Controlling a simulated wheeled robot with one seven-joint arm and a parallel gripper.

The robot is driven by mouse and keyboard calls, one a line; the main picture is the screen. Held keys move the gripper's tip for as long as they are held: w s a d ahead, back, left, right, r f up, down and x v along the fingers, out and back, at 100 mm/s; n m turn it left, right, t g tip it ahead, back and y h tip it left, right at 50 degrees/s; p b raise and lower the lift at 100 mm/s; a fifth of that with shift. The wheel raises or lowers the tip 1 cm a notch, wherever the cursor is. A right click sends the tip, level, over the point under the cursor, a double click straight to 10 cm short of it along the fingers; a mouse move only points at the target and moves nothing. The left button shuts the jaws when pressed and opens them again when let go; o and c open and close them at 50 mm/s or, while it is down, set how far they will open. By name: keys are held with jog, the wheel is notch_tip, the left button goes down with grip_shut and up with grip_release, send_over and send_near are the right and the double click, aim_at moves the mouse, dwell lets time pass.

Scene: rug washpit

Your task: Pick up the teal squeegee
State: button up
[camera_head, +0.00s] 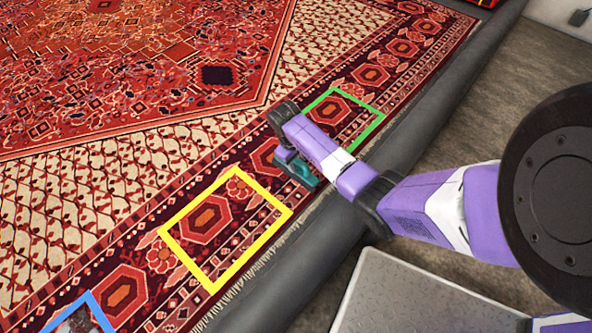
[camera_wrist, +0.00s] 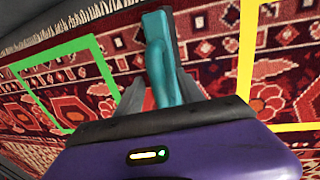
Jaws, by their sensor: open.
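The teal squeegee (camera_head: 303,174) lies on the patterned red rug between the yellow and green outlines, partly hidden by my arm in the head view. In the wrist view the squeegee (camera_wrist: 163,62) shows its teal body with a dark grey strip along one side. My gripper (camera_wrist: 160,95) is open, with its grey fingers on either side of the teal body. The lower end of the squeegee is hidden by my wrist. I cannot tell whether the fingers touch it. In the head view my gripper (camera_head: 288,158) is small and partly hidden behind my arm.
A yellow outline (camera_head: 168,235) and a green outline (camera_head: 363,139) lie on the rug (camera_head: 100,150). A blue outline (camera_head: 97,311) shows at lower left. A dark raised edge (camera_head: 425,130) runs along the rug's right side, with grey floor beyond it.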

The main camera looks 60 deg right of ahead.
jog(key=shift+c, duration=0.3)
grip_shut()
dwell(1.1)
